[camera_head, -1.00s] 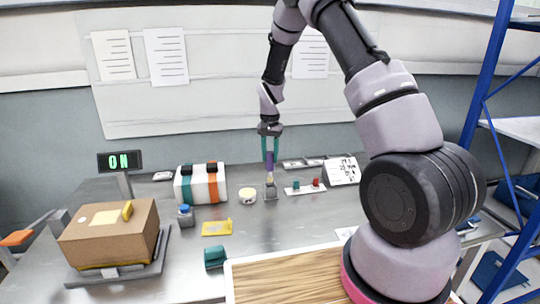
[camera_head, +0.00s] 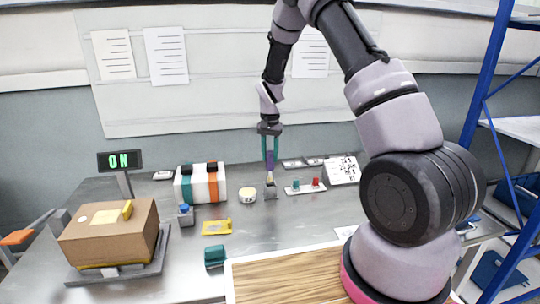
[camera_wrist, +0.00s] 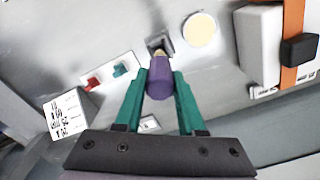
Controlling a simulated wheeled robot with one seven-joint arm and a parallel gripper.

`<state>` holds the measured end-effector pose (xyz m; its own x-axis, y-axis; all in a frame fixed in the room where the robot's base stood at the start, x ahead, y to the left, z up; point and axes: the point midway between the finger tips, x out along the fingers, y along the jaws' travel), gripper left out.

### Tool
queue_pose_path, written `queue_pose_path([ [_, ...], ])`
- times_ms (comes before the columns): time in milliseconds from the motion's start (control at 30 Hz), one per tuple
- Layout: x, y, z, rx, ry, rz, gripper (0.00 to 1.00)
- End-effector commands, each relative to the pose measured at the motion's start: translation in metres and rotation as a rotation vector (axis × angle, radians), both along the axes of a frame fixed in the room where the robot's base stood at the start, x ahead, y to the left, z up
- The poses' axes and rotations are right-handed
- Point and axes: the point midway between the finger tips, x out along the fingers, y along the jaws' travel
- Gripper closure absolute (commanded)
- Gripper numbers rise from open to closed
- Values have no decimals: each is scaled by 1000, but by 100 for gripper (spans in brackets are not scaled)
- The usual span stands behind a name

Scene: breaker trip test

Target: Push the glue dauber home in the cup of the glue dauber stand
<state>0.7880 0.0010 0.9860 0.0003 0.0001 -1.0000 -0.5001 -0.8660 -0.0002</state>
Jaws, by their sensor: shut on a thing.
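The glue dauber (camera_head: 270,161) has a purple handle and a pale tip pointing down; it also shows in the wrist view (camera_wrist: 160,80). My gripper (camera_head: 270,155) is shut on the purple handle, with a teal finger on each side (camera_wrist: 159,95). The glue dauber stand (camera_head: 270,192) is a small grey block on the bench, directly below the dauber. In the wrist view the stand (camera_wrist: 155,42) shows a dark square opening near the dauber's tip. The tip is partly hidden by the handle, and I cannot tell how deep it is in the cup.
A round cream-topped tub (camera_head: 248,195) stands close left of the stand. A white plate with red and teal pieces (camera_head: 306,187) lies close right. A striped box (camera_head: 200,184), a yellow piece (camera_head: 217,227) and a cardboard box (camera_head: 110,235) are further left.

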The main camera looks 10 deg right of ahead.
Motion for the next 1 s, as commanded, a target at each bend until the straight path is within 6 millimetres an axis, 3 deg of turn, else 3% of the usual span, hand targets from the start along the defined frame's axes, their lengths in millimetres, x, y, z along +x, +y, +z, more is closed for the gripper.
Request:
queue_pose_path([
  [1000,0,0,-23,0,1,0,100],
])
